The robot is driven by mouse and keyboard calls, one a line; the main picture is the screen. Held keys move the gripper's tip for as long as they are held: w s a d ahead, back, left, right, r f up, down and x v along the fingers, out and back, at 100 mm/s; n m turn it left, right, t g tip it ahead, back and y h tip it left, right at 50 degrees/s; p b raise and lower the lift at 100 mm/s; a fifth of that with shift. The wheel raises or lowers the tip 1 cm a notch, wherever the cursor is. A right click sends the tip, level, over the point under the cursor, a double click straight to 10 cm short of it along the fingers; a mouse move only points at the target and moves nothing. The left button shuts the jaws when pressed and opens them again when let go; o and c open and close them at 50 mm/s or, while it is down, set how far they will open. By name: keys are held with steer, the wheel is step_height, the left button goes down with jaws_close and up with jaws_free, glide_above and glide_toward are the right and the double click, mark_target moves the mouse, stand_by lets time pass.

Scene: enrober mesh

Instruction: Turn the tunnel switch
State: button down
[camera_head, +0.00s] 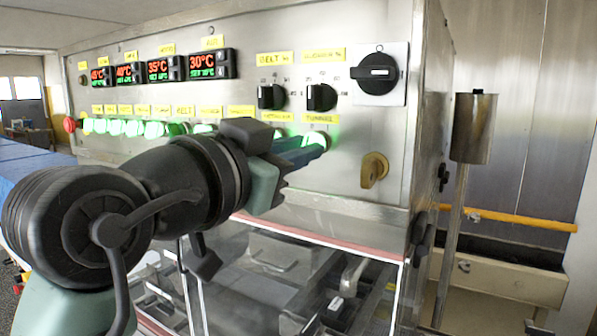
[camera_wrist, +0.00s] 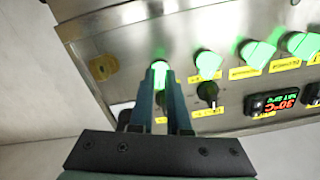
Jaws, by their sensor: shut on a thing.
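The tunnel switch (camera_head: 317,137) is a green-lit knob at the right end of the lower row on the steel panel, under the yellow label "TUNNEL" (camera_head: 320,118). My gripper (camera_head: 312,152) reaches in from the left, its blue fingers at this switch. In the wrist view, which shows the panel upside down, the glowing tunnel switch (camera_wrist: 160,68) sits between the tips of my gripper (camera_wrist: 160,76), which is shut on it. The fingers hide part of the knob, so I cannot tell its exact angle.
Neighbouring green-lit switches (camera_wrist: 208,64) stand close beside the fingers. Black dials (camera_head: 320,97) sit above, a large black rotary switch (camera_head: 374,73) at upper right, and a brass-coloured key-like handle (camera_head: 374,170) to the right. A red-edged ledge (camera_head: 330,238) runs below.

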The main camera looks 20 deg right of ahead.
steer(key=shift+m+b, duration=0.7)
steer(key=shift+m, duration=0.5)
steer(key=c, duration=0.9)
jaws_free()
steer(key=b+v, duration=0.4)
steer(key=v, duration=0.9)
steer(key=shift+w, duration=0.1)
